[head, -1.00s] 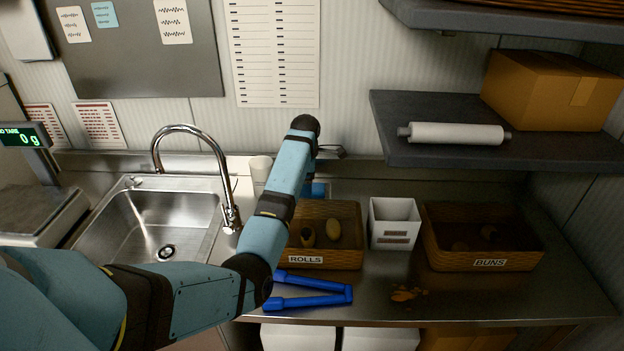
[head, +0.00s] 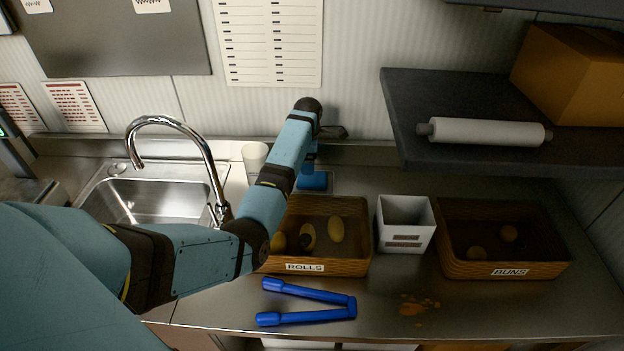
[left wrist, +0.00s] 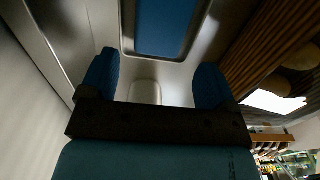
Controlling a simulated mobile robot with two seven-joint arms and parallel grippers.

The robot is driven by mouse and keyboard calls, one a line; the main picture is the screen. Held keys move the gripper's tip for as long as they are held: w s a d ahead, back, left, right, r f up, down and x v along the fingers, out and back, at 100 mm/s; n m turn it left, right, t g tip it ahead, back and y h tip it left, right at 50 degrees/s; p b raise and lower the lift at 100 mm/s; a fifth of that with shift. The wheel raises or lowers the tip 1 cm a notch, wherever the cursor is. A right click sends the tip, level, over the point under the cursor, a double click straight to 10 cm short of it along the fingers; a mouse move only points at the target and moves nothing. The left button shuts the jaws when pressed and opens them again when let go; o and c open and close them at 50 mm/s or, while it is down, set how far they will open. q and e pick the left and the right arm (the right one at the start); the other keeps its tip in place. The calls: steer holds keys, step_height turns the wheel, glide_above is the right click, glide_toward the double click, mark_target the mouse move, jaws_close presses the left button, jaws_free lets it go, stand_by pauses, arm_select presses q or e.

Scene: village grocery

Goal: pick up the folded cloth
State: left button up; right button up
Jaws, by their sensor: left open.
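The folded cloth (head: 313,181) is a flat blue piece in a shallow metal-rimmed tray on the counter, behind the rolls basket. My left forearm partly hides it in the head view. In the left wrist view the blue cloth (left wrist: 160,28) fills the middle of the tray, past the fingertips. My left gripper (left wrist: 157,78) is open, with its two dark blue fingers apart and nothing between them. In the head view my left arm reaches over the rolls basket, its hand mostly hidden. My right gripper is in neither view.
The rolls basket (head: 350,265), a white box (head: 405,240) and the buns basket (head: 552,268) stand in a row. Blue tongs (head: 305,317) lie in front, with orange crumbs (head: 418,305) to their right. A white cup (head: 255,158), tap and sink are left. A shelf (head: 450,152) overhangs right.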

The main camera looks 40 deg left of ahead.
mark_target(310, 177)
arm_select(q)
step_height(310, 177, down, 2)
steer(key=shift+f, duration=0.1)
steer(key=shift+w+d+f+p, duration=0.1)
steer(key=shift+f+p, duration=0.05)
steer(key=shift+f, duration=1.2)
steer(key=shift+d+f+p, duration=0.1)
steer(key=shift+f+p, duration=0.05)
steer(key=shift+f, duration=1.15)
steer(key=shift+c, duration=0.5)
steer(key=c, duration=0.6)
